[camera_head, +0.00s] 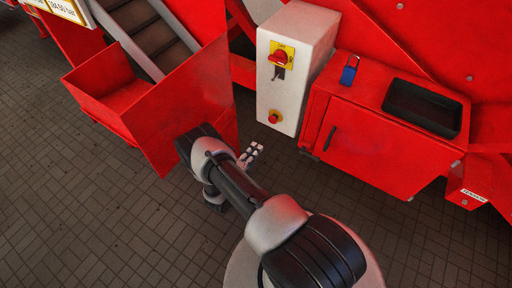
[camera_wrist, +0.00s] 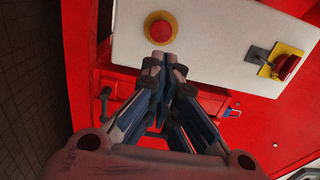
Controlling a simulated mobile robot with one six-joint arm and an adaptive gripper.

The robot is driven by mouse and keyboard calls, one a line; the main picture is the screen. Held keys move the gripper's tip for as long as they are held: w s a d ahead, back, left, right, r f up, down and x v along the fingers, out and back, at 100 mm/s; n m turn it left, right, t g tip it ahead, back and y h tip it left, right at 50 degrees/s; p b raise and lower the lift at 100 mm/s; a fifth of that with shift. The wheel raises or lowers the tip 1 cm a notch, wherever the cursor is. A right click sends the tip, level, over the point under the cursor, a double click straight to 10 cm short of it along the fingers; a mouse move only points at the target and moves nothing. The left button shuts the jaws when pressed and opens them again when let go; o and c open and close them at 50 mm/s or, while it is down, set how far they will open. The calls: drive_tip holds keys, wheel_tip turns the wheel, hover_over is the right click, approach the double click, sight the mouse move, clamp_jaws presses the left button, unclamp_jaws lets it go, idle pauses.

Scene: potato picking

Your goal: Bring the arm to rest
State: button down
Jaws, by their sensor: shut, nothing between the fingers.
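My arm (camera_head: 240,187) reaches from the lower right up to the middle of the head view. My gripper (camera_head: 255,149) is at its end, in front of the lower part of a white control box (camera_head: 288,75). In the wrist view my gripper (camera_wrist: 160,58) is shut with its fingertips together and nothing between them. The fingertips point at the box face, just below a round red button (camera_wrist: 159,27) on a yellow base. I cannot tell how far they are from the face.
A red-and-yellow rotary switch (camera_head: 280,57) sits higher on the box. Right of it is a red cabinet (camera_head: 372,145) with a blue padlock (camera_head: 349,73) and a black tray (camera_head: 423,107) on top. A red hopper (camera_head: 185,105) stands close left of my arm. Paved floor (camera_head: 90,220) lies open lower left.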

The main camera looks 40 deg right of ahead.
idle(0.3)
wheel_tip(320, 180, up, 22)
drive_tip(key=s+d+m+g, duration=0.1)
drive_tip(key=d+m+g, duration=0.1)
drive_tip(key=m+g, duration=0.95)
drive_tip(key=s+a+r+m+t+y, duration=0.1)
drive_tip(key=s+a+r+m+y, duration=0.25)
drive_tip(key=s+r+m, duration=0.45)
drive_tip(key=s+a+r+m+t+y, duration=0.4)
drive_tip(key=s+a+r+m+y, duration=0.2)
drive_tip(key=a+m, duration=0.3)
drive_tip(key=s+a+r+m+t+y, duration=0.4)
drive_tip(key=s+a+r+m+y, duration=0.3)
drive_tip(key=a+m, duration=0.3)
drive_tip(key=shift+s+a+r+m, duration=0.25)
drive_tip(key=shift+s+m, duration=0.45)
drive_tip(key=shift+m, duration=0.45)
